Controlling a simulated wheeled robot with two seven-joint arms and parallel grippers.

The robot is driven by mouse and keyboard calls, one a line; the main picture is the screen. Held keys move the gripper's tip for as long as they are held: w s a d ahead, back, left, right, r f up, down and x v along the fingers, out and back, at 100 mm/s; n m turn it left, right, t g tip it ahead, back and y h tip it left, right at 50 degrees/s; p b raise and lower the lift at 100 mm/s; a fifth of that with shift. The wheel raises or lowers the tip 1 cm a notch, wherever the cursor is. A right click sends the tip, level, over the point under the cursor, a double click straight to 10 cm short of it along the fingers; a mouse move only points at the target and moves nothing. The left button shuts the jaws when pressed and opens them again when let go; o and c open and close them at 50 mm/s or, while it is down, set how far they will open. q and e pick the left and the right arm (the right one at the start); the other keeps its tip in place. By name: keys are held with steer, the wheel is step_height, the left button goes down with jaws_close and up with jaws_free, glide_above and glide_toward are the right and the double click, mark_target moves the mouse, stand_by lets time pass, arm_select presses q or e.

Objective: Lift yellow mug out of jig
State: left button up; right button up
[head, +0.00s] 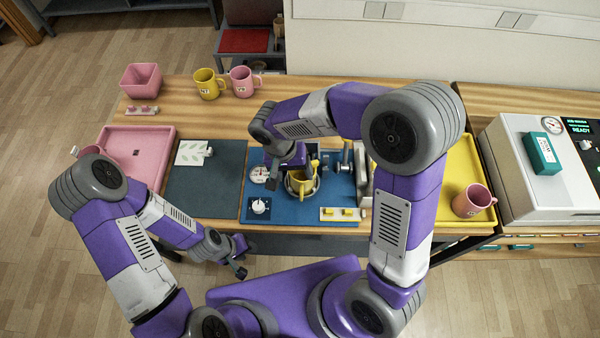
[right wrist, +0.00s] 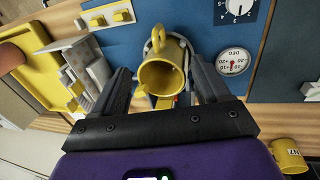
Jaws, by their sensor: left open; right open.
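The yellow mug (head: 304,187) stands in the round metal jig (head: 289,191) on the blue mat, partly hidden by my right gripper above it. My right gripper (head: 297,165) is open. In the right wrist view the yellow mug (right wrist: 161,76) is between the two fingers of my right gripper (right wrist: 163,82), with a visible gap on each side. My left gripper (head: 243,260) is open and empty in front of the table's front edge, away from the mug.
A gauge (head: 260,175), a dial (head: 260,205) and a yellow-button block (head: 341,213) surround the jig. A pink mug (head: 470,202) is on the yellow tray (head: 455,150). Another yellow mug (head: 208,85) and a pink mug (head: 242,82) stand at the back. The dark mat (head: 205,184) is mostly clear.

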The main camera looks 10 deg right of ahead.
mark_target(302, 186)
steer(key=f, duration=0.2)
steer(key=d+f, duration=0.1)
steer(key=f, duration=0.1)
steer(key=f+b, duration=0.1)
steer(key=f, duration=0.1)
steer(key=shift+s+d+f, duration=0.2)
steer(key=shift+d+f, duration=0.15)
steer(key=shift+d, duration=0.05)
jaws_close()
stand_by(1.0)
